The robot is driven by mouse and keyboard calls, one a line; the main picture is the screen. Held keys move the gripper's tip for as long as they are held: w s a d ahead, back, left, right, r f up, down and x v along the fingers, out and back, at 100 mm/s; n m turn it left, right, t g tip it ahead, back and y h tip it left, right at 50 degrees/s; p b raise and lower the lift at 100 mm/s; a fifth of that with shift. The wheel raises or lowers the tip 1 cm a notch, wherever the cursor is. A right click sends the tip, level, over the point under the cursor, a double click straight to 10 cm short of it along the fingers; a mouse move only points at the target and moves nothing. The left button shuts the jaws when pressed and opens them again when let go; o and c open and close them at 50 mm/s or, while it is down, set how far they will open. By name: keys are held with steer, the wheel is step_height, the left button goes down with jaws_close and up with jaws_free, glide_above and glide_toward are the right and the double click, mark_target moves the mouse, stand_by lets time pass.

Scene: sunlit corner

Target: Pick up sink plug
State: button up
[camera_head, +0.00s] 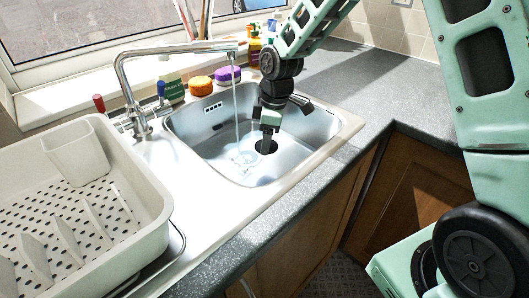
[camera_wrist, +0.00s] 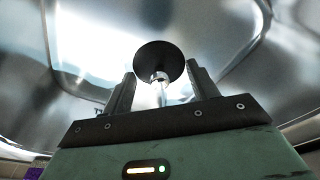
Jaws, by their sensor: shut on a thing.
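The sink plug (camera_wrist: 158,58) is a black disc with a shiny metal stem. In the wrist view the stem stands between the two fingers of my gripper (camera_wrist: 160,88), and the disc lies beyond the fingertips. My gripper is shut on the plug. In the head view my gripper (camera_head: 267,138) points down into the metal sink (camera_head: 225,165), with a dark round shape at its fingertips. I cannot tell from these views whether the disc touches the sink floor.
Water runs from the chrome tap (camera_head: 165,50) into the sink, left of my gripper. A pale dish rack (camera_head: 150,215) stands on the left. Orange (camera_head: 201,86) and purple (camera_head: 228,75) sponges and several bottles line the back. The grey worktop (camera_head: 350,75) on the right is clear.

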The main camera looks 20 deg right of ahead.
step_height(320, 180, up, 6)
steer(key=shift+f, duration=0.25)
steer(key=shift+r+p, duration=2.85)
steer(key=shift+p, duration=0.1)
